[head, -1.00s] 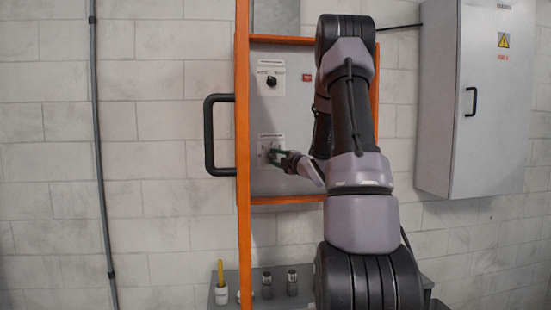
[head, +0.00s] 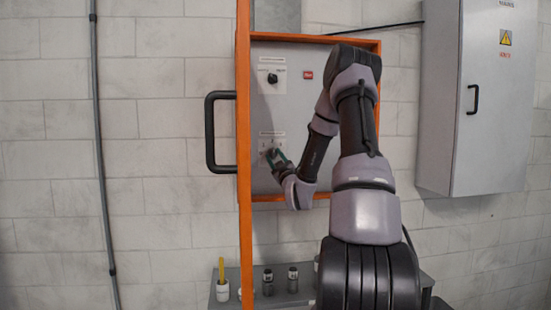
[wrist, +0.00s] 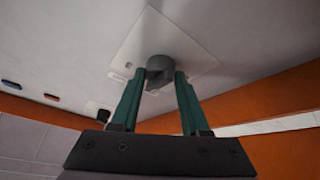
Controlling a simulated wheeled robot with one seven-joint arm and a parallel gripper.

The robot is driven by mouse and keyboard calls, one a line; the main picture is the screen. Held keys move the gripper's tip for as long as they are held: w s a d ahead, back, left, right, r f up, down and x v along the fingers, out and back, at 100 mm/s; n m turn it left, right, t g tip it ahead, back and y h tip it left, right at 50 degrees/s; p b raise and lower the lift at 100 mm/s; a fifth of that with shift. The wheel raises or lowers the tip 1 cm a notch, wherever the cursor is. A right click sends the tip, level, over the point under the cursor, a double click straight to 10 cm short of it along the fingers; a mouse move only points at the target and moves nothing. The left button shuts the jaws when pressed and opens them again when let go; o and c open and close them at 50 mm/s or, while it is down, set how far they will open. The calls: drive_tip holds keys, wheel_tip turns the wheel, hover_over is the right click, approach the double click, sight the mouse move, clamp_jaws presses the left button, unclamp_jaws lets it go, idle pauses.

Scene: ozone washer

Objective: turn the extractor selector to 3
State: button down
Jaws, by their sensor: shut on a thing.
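The selector knob (wrist: 160,68) is grey and round, on a white label plate (wrist: 188,48) of the grey panel. In the head view the lower label plate (head: 265,136) sits low on the panel, with its knob largely hidden by my gripper. My gripper (wrist: 158,80) has green fingers, one on each side of the knob, shut on it. In the head view my gripper (head: 274,156) reaches the plate from the lower right, tilted. The knob's pointer and the numbers cannot be read.
An orange frame (head: 243,120) surrounds the panel, with a black handle (head: 209,130) at its left. Above are another black knob (head: 271,77) and a red switch (head: 308,75). A grey cabinet (head: 490,110) hangs at right. A shelf below holds several small containers (head: 267,283).

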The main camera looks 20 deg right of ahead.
drive_tip(key=m+h, duration=0.2)
drive_tip(key=m, duration=0.1)
drive_tip(key=m+h, duration=0.3)
drive_tip(key=m, duration=0.1)
drive_tip(key=shift+a+f, duration=0.15)
drive_tip(key=shift+w+a+m+g+h, duration=0.1)
drive_tip(key=shift+m+g+h, duration=0.6)
drive_tip(key=shift+m, duration=1)
drive_tip(key=shift+a+m+g+h, duration=0.1)
drive_tip(key=shift+m+g+h, duration=0.2)
drive_tip(key=shift+m+h, duration=1.1)
drive_tip(key=shift+m, duration=0.5)
drive_tip(key=shift+c, duration=2)
unclamp_jaws()
